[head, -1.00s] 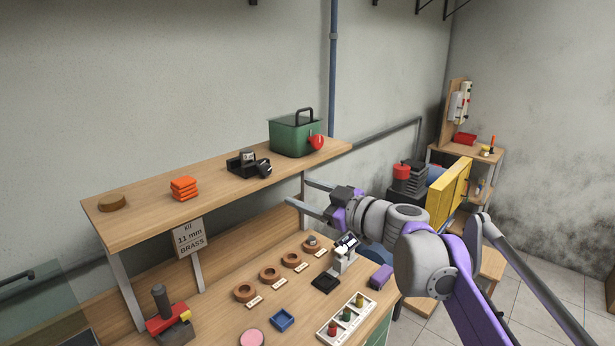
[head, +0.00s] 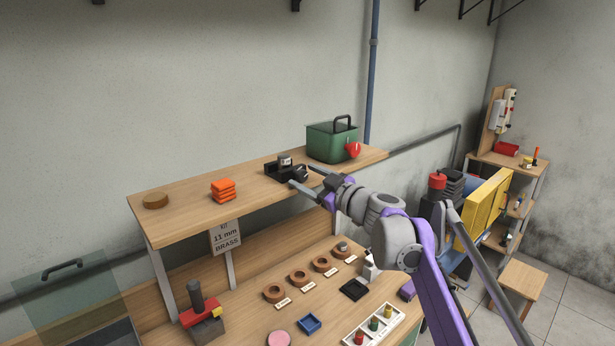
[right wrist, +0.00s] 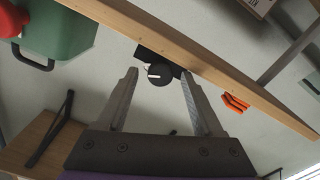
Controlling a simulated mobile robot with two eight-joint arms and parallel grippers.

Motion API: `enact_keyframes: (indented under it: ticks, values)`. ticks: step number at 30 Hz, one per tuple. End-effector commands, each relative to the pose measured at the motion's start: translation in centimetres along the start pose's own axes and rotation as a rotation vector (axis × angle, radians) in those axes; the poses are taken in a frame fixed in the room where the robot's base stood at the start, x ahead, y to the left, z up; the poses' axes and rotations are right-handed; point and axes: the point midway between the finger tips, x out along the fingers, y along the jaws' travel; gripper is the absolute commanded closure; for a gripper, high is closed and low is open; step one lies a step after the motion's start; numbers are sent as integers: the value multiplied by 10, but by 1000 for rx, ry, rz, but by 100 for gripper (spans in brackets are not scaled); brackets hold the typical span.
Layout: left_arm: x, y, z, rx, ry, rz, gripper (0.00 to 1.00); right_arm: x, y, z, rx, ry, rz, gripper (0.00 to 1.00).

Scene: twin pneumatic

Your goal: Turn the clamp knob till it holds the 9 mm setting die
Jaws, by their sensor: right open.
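The clamp (head: 274,172) is a small black block on the wooden shelf, with a grey cylindrical die (head: 285,160) standing in it. I cannot read the die's size. The clamp's dark round knob (right wrist: 159,76) faces my right gripper and carries a white line. My right gripper (head: 300,175) is open, with its fingertips in front of the clamp. In the right wrist view the knob appears between the two fingers (right wrist: 159,71), with a gap on each side. I cannot tell whether the fingertips reach around it. My left gripper is not in view.
The bench below holds wooden rings, trays and a red-and-grey tool (head: 202,318).

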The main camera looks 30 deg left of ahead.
Motion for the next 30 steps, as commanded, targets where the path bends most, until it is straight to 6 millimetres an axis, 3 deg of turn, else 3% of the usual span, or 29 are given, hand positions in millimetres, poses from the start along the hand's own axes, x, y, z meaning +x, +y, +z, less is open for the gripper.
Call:
enact_keyframes:
  ticks: [7,18,30]
  values:
    - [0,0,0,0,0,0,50,1,0,1,0,0,0,32]
    - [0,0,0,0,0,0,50,0,0,1,0,0,0,98]
    - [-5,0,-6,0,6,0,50,0,1,-1,44,0,0,100]
